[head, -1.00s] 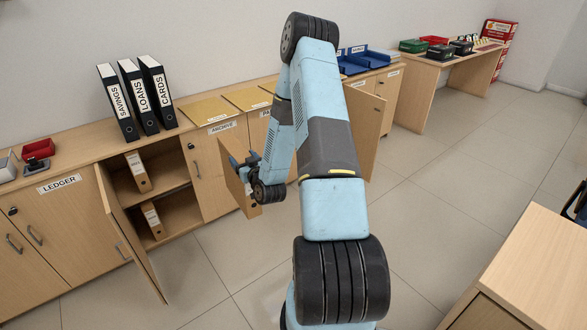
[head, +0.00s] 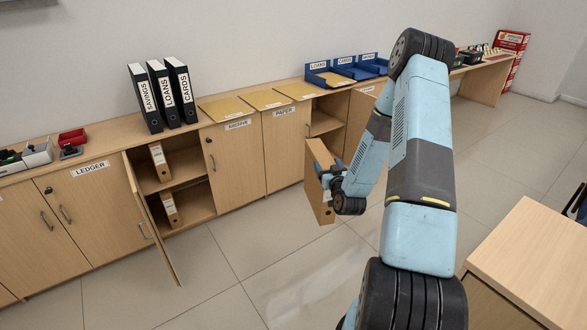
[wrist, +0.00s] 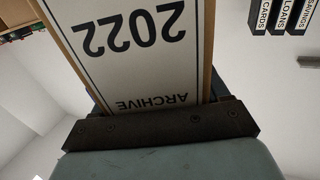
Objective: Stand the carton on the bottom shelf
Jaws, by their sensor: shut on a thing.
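The carton (head: 319,190) is a flat brown box held upright in front of the cabinets, above the floor. In the wrist view the carton (wrist: 140,45) shows a white label reading ARCHIVE 2022, upside down. My gripper (head: 331,178) is shut on it; the fingertips are mostly hidden. Just behind the carton is an open cabinet (head: 325,122) with one inner shelf visible; its lower part is hidden by the carton and my arm. Another open cabinet (head: 172,185) at the left has two levels, each with a similar archive box: the upper box (head: 160,162) and the lower box (head: 172,209).
The left cabinet's door (head: 152,220) swings out over the floor. Binders (head: 163,95), yellow folders (head: 265,99) and blue trays (head: 345,73) stand on the counter. A wooden desk (head: 535,245) is at the right. The floor (head: 235,265) between is clear.

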